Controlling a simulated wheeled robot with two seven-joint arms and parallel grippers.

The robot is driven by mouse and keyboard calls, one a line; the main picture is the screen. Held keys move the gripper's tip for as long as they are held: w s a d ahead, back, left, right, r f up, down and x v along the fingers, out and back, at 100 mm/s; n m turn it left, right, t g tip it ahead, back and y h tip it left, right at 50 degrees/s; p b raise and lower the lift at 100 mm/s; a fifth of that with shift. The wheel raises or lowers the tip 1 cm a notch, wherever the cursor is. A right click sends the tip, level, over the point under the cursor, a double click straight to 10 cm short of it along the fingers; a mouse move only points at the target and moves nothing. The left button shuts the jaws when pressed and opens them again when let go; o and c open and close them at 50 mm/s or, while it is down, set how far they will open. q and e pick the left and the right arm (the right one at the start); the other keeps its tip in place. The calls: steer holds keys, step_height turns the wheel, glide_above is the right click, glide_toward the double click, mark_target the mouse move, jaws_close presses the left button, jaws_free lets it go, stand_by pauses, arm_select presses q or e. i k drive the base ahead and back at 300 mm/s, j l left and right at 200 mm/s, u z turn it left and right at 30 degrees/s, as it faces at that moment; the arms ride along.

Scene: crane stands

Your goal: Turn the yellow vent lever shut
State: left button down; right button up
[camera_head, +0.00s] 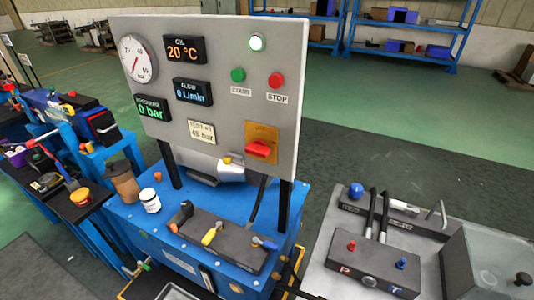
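The yellow lever (211,235) sits on a dark valve block (225,242) on top of the blue unit, below the grey panel. It slants, with its near end towards the lower left. A black lever with an orange part (181,216) stands to its left, and a blue lever (264,242) to its right on the same block. From this view I cannot tell whether the yellow lever is open or shut. Neither of my grippers is in view.
The grey panel (210,75) stands upright behind the block, with dials, buttons and a red switch (258,149). A white jar (149,200) and a brown bottle (122,182) stand left of the levers. A bench (330,262) with hoses is at right.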

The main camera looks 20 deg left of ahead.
mark_target(212, 233)
steer(key=u, duration=1.1)
